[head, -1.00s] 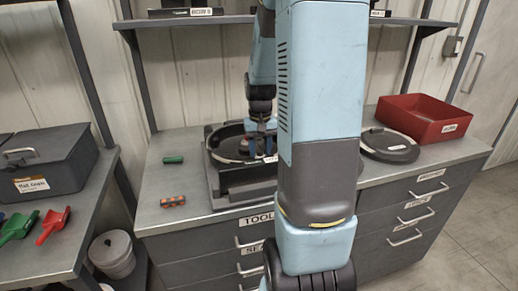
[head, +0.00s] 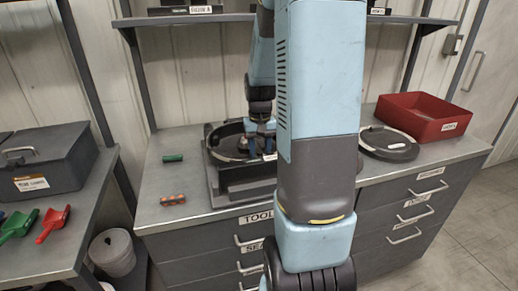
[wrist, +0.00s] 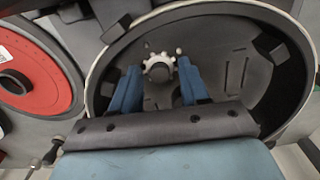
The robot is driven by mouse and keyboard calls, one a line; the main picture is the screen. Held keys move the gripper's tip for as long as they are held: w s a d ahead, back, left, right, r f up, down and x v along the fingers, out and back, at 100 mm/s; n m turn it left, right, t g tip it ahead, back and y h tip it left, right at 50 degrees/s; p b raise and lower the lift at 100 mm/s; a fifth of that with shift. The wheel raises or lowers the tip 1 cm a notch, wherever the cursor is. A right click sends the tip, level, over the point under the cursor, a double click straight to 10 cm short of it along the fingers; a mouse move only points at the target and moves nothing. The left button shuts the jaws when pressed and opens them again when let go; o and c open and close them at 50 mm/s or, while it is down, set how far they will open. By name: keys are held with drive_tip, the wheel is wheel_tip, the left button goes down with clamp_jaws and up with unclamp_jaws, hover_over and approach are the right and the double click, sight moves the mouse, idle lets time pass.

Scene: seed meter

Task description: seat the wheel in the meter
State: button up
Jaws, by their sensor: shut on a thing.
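The meter (head: 214,177) is a dark round housing with a pale rim, standing on the middle bench. In the wrist view its rim (wrist: 92,75) surrounds my gripper. My gripper (wrist: 159,67) points down inside the ring, with blue fingers on both sides of a small pale toothed wheel (wrist: 158,58) with a dark centre. It is shut on this wheel, over the dark floor of the housing. The pictures do not show whether the wheel touches the floor. In the head view my gripper (head: 262,128) is over the meter, and the wheel cannot be made out there.
A round black lid (head: 388,143) and a red bin (head: 428,117) are on the right. A green piece (head: 173,158) and an orange-and-dark piece (head: 173,200) lie left of the meter, with bare bench around them. A red disc (wrist: 30,70) is beside the housing.

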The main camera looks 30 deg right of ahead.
sight(260, 152)
drive_tip(key=shift+f, duration=0.6)
idle(1.6)
drive_tip(key=o, duration=1.1)
drive_tip(key=shift+s, duration=0.1)
drive_tip(key=shift+c, duration=0.4)
drive_tip(key=shift+r, duration=4.8)
drive_tip(key=s+a+r+n+t, duration=0.2)
drive_tip(key=s+a+r, duration=0.3)
drive_tip(key=s+a, duration=0.3)
drive_tip(key=s+a+r+n+t, duration=0.1)
drive_tip(key=s+a+r+t, duration=0.2)
drive_tip(key=s+a+r, duration=0.3)
drive_tip(key=s+a, duration=0.2)
drive_tip(key=s, duration=0.1)
drive_tip(key=shift+a+r+n+t, duration=0.2)
drive_tip(key=shift+n+t, duration=0.1)
drive_tip(key=shift+n, duration=0.1)
